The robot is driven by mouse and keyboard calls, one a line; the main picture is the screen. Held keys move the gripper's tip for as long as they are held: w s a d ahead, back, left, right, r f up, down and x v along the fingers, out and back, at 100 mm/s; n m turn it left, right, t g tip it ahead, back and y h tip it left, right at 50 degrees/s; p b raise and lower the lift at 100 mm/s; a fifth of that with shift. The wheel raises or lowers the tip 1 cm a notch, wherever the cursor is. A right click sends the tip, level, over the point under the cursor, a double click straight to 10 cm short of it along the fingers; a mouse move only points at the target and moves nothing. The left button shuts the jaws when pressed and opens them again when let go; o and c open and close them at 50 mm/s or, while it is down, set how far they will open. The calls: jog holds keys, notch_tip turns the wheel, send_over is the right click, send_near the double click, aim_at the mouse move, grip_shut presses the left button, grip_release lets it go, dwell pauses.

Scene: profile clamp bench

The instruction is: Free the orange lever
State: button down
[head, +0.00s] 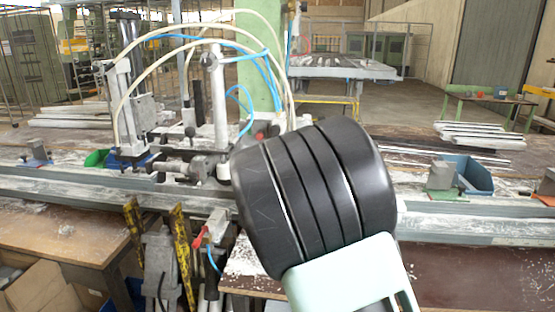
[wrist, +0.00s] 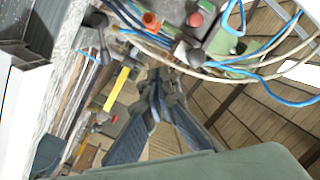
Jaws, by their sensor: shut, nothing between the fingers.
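A small red-orange lever (head: 199,237) shows in the head view below the front rail, left of my arm. In the wrist view an orange knob-like part (wrist: 151,21) is at the top, by the hoses; I cannot tell whether it is the same lever. My gripper (wrist: 163,80) shows in the wrist view with its dark fingers together at the tips, shut and empty. The orange part is above the fingertips in that picture and appears apart from them. In the head view my arm hides the gripper and part of the bench.
The clamp machine (head: 130,90) with pale and blue hoses stands on the bench left of my arm. Yellow-black striped bars (head: 182,255) hang below the long rail (head: 90,190). A blue bin (head: 470,175) is at the right. In the wrist view hoses (wrist: 240,65) cross the upper right.

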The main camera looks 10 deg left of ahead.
jog(key=w+a+f, duration=0.3)
jog(key=w, duration=0.3)
jog(key=shift+w+a+p, duration=0.25)
jog(key=shift+a+p, duration=0.1)
jog(key=shift+f+b, duration=0.2)
jog(key=shift+b, duration=0.5)
jog(key=shift+t+b, duration=0.3)
jog(key=shift+b, duration=0.5)
